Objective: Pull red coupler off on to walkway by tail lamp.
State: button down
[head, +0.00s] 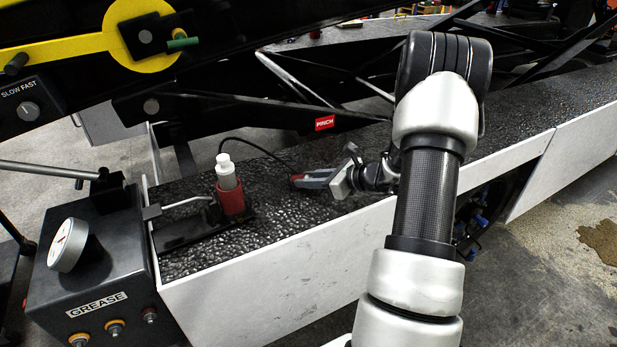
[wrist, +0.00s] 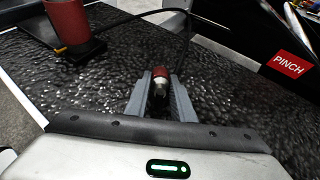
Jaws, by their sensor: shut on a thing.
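The red coupler (wrist: 158,74), with a metal end facing my wrist, is between the grey fingers of my gripper (wrist: 161,82). In the head view my gripper (head: 318,179) is shut on the coupler (head: 297,179), low over the dark textured walkway (head: 265,228). I cannot tell whether the coupler touches the walkway. A thin black hose (head: 258,147) curves from near the coupler toward a red cylinder (head: 231,199) with a white top. I cannot tell whether this cylinder is the tail lamp. The hose's far end is unclear.
The red cylinder stands in a black bracket (head: 188,229) on the walkway's left end. A grease box (head: 100,270) with a gauge (head: 68,245) is further left. A red PINCH label (head: 324,123) is on the frame behind. Bare walkway lies around my gripper.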

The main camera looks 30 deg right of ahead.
jog(key=shift+f, duration=0.2)
jog(key=c, duration=1.4)
grip_release()
jog(key=shift+c, duration=0.2)
jog(key=p+v, duration=0.2)
jog(key=v, duration=1.5)
jog(key=shift+s, duration=0.25)
